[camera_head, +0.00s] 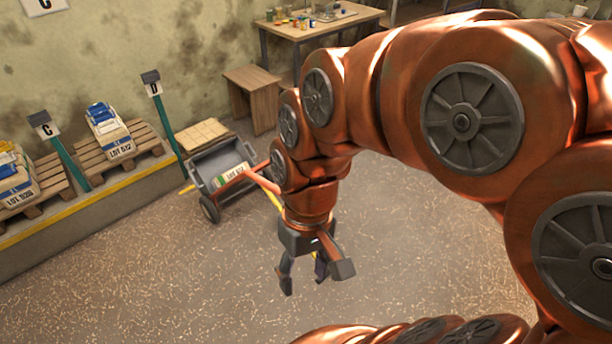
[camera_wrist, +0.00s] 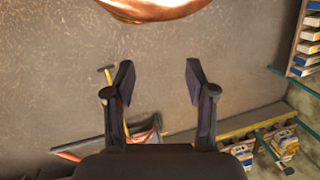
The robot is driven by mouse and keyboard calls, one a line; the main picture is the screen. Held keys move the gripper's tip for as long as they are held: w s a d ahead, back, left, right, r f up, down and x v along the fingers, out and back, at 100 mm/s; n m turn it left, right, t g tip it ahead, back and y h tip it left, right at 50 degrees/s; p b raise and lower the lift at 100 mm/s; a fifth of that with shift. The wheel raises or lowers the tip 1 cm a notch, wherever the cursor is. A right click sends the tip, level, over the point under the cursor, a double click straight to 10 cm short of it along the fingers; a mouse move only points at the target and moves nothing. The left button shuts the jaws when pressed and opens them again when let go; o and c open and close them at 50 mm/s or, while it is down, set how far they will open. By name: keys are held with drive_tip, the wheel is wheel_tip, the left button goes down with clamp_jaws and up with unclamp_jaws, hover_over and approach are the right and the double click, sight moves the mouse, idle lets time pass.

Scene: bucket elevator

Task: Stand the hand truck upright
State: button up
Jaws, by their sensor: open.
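In the wrist view, orange bars (camera_wrist: 72,153) and a yellow T-shaped piece (camera_wrist: 107,76) show at lower left, partly hidden by my gripper. My gripper (camera_head: 314,278) points down over bare floor, right of and nearer than the hand truck. Its fingers are apart and empty, also in the wrist view (camera_wrist: 160,76).
A yellow-edged ledge (camera_head: 100,199) holds pallets with sacks (camera_head: 110,137) and green posts with letter signs (camera_head: 47,124). The floor in front (camera_head: 150,280) is clear.

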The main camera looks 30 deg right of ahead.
drive_tip(key=w+a+f+m+t+y+b, duration=0.1)
drive_tip(key=w+f+y+b, duration=0.3)
drive_tip(key=w, duration=0.7)
drive_tip(key=w+a+f+m+t+y+b, duration=0.15)
drive_tip(key=w+y+b, duration=0.35)
drive_tip(key=w, duration=0.6)
drive_tip(key=w+d+f+m+t+y+b, duration=0.1)
drive_tip(key=w+d+f+m+t+b, duration=0.4)
drive_tip(key=w+d, duration=0.55)
drive_tip(key=w+d+f+m+t+h+b, duration=0.1)
drive_tip(key=w+d+f+m+t+b, duration=0.15)
drive_tip(key=d+f, duration=0.5)
drive_tip(key=w+d+f+m+t+h+b, duration=0.1)
drive_tip(key=d+f+t+b, duration=0.2)
drive_tip(key=d, duration=0.8)
drive_tip(key=w+d+f+m+t+h+b, duration=0.1)
drive_tip(key=w+d+f+b, duration=0.1)
drive_tip(key=d+f, duration=0.55)
drive_tip(key=shift+w+a+f, duration=0.1)
drive_tip(key=shift+w+a, duration=0.35)
drive_tip(key=shift+w, duration=0.55)
drive_tip(key=shift+w+a+f, duration=0.1)
drive_tip(key=shift+w+a, duration=0.4)
drive_tip(key=shift+w, duration=0.5)
drive_tip(key=shift+w+a+f, duration=0.1)
drive_tip(key=shift+w+a, duration=0.35)
drive_tip(key=shift+w, duration=0.55)
clamp_jaws()
